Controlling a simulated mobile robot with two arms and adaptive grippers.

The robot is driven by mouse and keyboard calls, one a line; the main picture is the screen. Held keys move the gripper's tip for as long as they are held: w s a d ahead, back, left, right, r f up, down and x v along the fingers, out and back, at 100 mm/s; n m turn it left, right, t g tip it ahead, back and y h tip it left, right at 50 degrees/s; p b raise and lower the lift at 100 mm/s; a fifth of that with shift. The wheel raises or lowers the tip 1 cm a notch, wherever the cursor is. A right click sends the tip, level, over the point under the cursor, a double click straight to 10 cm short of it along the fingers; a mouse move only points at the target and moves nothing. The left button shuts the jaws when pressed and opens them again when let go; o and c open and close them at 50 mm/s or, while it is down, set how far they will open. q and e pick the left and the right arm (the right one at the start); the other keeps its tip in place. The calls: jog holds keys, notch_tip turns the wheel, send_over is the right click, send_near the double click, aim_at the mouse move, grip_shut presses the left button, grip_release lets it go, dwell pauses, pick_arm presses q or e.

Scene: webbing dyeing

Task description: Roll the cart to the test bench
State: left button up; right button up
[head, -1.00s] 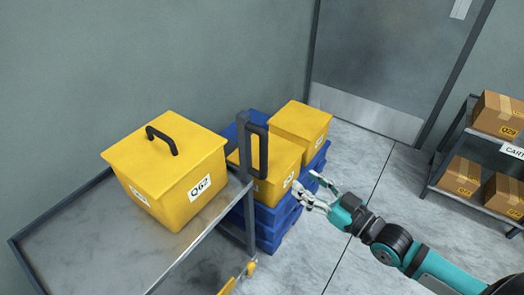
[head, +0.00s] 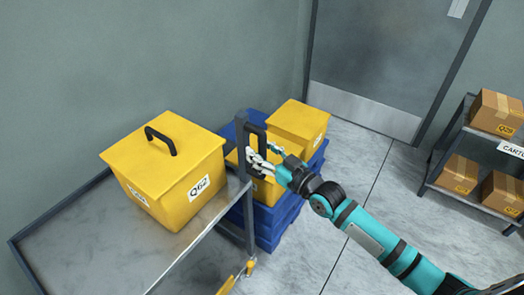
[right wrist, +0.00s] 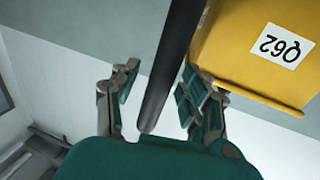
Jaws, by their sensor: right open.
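The cart (head: 75,243) is a grey metal trolley at the lower left of the head view. A yellow lidded box labelled Q62 (head: 165,170) stands on its top, and the box also shows in the right wrist view (right wrist: 240,40). A black upright handle (head: 256,136) is fixed to the cart's corner post. My right gripper (head: 262,160) is open at the handle's lower part. In the right wrist view a dark bar (right wrist: 168,70) runs between its two spread fingers. I cannot tell whether either finger touches it. The left gripper and the test bench are not in view.
Blue pallets (head: 275,222) with more yellow boxes (head: 298,123) stand behind the cart against the wall. A shelf (head: 450,150) with cardboard cartons (head: 460,174) stands at the right. A grey door (head: 390,60) is at the back. The floor (head: 345,205) between is clear.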

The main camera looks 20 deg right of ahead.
grip_shut()
dwell(0.3)
jog(key=shift+w+a+f, duration=0.1)
jog(key=shift+a, duration=0.05)
dwell(0.4)
